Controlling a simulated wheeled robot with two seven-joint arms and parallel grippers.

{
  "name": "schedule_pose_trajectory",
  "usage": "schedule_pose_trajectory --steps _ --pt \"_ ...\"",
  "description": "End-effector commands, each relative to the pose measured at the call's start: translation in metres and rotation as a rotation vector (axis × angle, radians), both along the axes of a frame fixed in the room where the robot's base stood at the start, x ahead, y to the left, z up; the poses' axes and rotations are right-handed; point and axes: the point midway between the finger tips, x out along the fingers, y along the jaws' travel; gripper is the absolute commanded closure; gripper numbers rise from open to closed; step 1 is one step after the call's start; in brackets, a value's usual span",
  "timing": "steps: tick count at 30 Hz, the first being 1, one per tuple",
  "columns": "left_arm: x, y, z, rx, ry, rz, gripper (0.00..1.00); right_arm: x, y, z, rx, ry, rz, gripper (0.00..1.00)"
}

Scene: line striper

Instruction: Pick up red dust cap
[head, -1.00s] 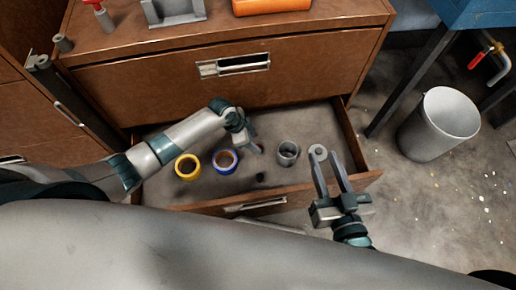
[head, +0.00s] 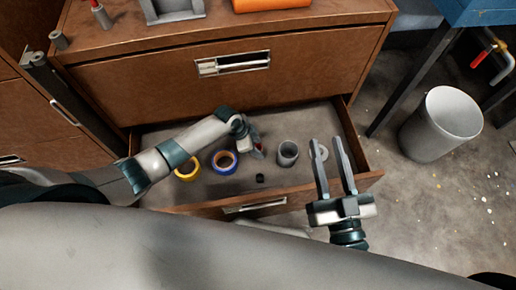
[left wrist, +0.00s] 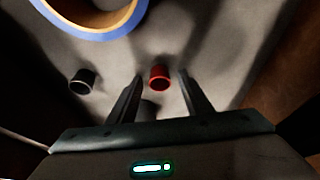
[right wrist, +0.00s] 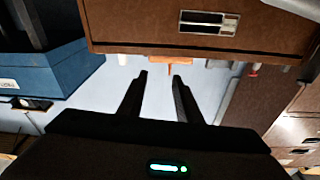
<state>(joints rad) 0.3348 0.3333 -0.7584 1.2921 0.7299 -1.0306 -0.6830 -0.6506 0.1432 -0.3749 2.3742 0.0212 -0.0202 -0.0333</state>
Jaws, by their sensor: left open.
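The red dust cap (left wrist: 160,77) stands on the drawer floor in the left wrist view, between the fingertips of my left gripper. In the head view only a bit of red shows beside that gripper (head: 255,149), which hides most of the cap. My left gripper is open, its fingers pointing down into the drawer on either side of the cap; I cannot tell if they touch it. My right gripper (head: 326,142) is open and empty, above the drawer's right part.
The open drawer also holds a black cap (head: 260,178), a blue-rimmed roll (head: 223,162), a yellow ring (head: 187,174), a grey cup (head: 288,152) and a pale disc (head: 322,155). The drawer's front wall (head: 215,208) is near. A bin (head: 440,125) stands right.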

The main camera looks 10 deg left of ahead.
Motion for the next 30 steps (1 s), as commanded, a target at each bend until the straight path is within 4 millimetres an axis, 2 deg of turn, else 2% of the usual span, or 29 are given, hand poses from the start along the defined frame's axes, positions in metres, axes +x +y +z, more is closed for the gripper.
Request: schedule_pose_trajectory --steps 3,8,9,23,30 --pt "0.0 0.0 0.0 0.0 0.0 0.0 0.54 0.0 0.0 0.0 0.0 0.0 0.0 0.69" --pt "0.0 0.0 0.0 0.0 0.0 0.0 0.93 0.0 0.0 0.0 0.0 -0.001 0.0 0.69" --pt "0.0 0.0 0.0 0.0 0.0 0.0 0.96 0.0 0.0 0.0 0.0 -0.001 0.0 0.69" --pt "0.0 0.0 0.003 0.0 0.0 0.0 0.96 0.0 0.0 -0.001 -0.003 0.01 0.001 0.69" --pt "0.001 0.001 0.019 0.0 -0.002 -0.001 0.96 0.004 -0.004 -0.02 -0.038 0.108 0.001 0.69"
